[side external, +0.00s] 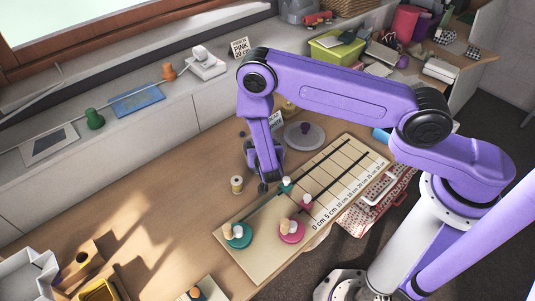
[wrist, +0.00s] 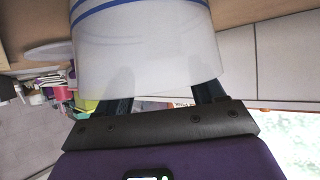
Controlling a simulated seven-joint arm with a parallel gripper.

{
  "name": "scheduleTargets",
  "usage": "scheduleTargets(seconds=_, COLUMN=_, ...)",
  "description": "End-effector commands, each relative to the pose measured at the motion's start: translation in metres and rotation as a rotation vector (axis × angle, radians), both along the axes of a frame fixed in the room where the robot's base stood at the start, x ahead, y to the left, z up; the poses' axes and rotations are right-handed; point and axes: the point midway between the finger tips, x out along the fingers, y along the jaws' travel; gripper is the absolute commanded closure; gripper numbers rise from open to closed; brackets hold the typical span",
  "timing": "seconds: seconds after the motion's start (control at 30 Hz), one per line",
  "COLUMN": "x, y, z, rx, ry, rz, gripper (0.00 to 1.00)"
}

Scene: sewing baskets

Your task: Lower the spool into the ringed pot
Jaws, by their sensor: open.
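The ringed pot (wrist: 150,45), a pale translucent cylinder with blue bands, fills the upper middle of the wrist view, its rim toward my gripper. My gripper (side external: 264,184) points down low over the table in the side view. In the wrist view its fingers (wrist: 162,92) are apart, and their ends show faintly through the pot's wall; I cannot tell whether they are inside or behind it. I cannot make out the pot in the side view. A small tan spool (side external: 237,185) stands upright on the table left of my gripper, apart from it.
A board with ruled lines (side external: 262,255) lies right of and below my gripper. On it stand a green round piece (side external: 238,236), a pink one (side external: 291,232) and a small teal one (side external: 286,186). A grey disc (side external: 304,136) lies behind. The table at left is mostly clear.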

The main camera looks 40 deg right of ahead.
Motion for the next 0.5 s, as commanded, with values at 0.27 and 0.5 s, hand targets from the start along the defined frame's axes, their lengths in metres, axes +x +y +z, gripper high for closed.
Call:
scheduleTargets(seconds=0.27, x=-0.021, y=0.016, z=0.014, rx=0.000, ry=0.000, rz=0.006, gripper=0.32)
scheduleTargets(seconds=0.5, x=-0.058, y=0.041, z=0.039, rx=0.000, ry=0.000, rz=0.007, gripper=0.32)
